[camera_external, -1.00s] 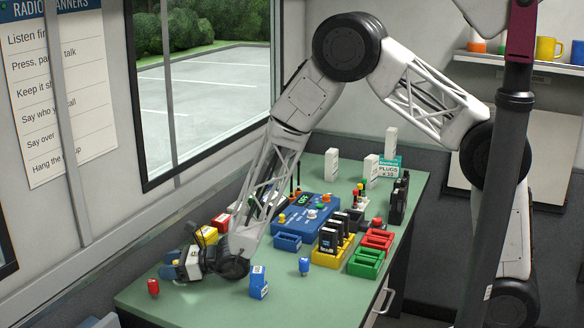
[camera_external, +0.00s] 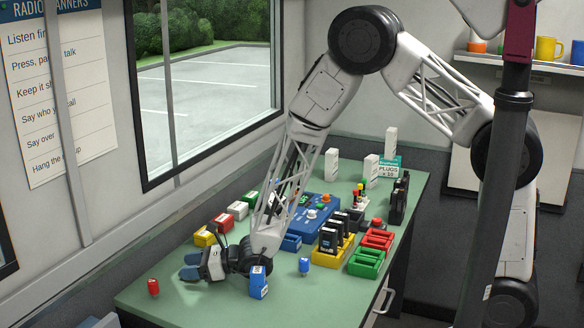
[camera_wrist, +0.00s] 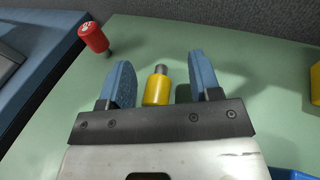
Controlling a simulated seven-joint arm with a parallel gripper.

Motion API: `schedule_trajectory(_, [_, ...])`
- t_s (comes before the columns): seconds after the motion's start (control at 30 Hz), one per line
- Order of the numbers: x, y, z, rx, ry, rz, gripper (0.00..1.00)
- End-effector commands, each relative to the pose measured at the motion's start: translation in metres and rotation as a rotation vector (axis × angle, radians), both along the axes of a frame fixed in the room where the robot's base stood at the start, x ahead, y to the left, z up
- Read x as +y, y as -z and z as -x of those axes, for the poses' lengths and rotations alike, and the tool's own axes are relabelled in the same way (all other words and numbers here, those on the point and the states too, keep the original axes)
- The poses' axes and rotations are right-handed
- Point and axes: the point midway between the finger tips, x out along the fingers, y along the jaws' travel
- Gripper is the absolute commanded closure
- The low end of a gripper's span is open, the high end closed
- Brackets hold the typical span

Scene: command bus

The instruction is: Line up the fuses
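My gripper (camera_external: 192,267) is low over the green table at its near left. In the wrist view my gripper (camera_wrist: 160,78) is open, with a yellow fuse (camera_wrist: 155,90) between its two blue fingers and a visible gap on each side. The gripper hides this fuse in the external view. A red fuse (camera_external: 153,287) stands left of the gripper; it shows at the upper left of the wrist view (camera_wrist: 93,37). A blue fuse (camera_external: 304,266) stands to the right.
A blue block (camera_external: 258,284) stands close beside my wrist. Behind are a blue device (camera_external: 312,214), a yellow rack with black units (camera_external: 344,253), a green tray (camera_external: 366,263) and a red tray (camera_external: 377,240). White upright blocks stand farther back. The table's near left is mostly clear.

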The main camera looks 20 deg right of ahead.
Motion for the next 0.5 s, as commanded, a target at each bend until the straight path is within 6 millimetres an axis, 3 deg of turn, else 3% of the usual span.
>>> schedule_trajectory(0.2, [-0.015,-0.006,0.004,-0.003,0.001,-0.004,0.42])
schedule_trajectory(0.5, [-0.019,-0.011,0.005,-0.007,-0.001,-0.010,0.42])
